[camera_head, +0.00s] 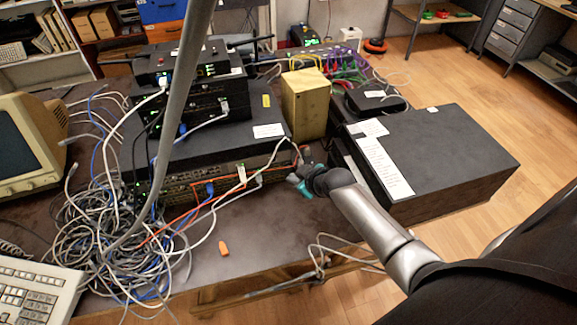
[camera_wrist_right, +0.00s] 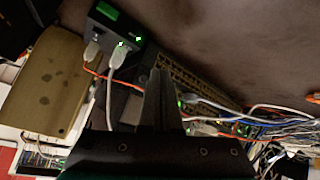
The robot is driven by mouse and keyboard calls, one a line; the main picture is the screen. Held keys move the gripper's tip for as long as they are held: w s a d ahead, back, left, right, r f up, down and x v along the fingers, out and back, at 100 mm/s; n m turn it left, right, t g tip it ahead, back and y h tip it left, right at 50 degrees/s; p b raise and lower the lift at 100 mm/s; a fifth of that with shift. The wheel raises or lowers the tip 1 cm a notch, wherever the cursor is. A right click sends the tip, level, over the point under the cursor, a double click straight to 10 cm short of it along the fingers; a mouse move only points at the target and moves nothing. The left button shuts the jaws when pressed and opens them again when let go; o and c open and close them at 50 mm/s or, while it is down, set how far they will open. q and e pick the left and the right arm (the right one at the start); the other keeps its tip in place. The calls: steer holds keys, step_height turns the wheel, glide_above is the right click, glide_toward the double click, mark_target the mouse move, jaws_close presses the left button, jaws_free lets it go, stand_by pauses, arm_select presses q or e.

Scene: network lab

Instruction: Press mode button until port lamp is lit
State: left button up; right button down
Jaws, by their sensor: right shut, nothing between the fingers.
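The black network switch stack (camera_head: 215,165) stands on the dark table, with cables plugged into its front ports. My right gripper (camera_head: 297,177) is at the right end of the stack's front, close to the plugged cables. In the right wrist view my gripper's fingers (camera_wrist_right: 160,88) are shut with nothing between them, pointing at the row of switch ports (camera_wrist_right: 188,80). I cannot make out the mode button, or which light is the port lamp. My left gripper is not in view.
A big tangle of cables (camera_head: 105,240) lies at the left. A yellowish box (camera_head: 306,103) stands behind the gripper, and a large black case (camera_head: 440,160) is at the right. An orange connector (camera_head: 223,248) lies on the clear table front.

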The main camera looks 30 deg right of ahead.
steer(key=s+p, duration=0.2)
steer(key=shift+s+a+r, duration=0.15)
steer(key=shift+s+a, duration=0.15)
steer(key=shift+s, duration=0.1)
steer(key=shift+s+a+p, duration=0.2)
steer(key=shift+s+p, duration=0.1)
steer(key=shift+s, duration=0.35)
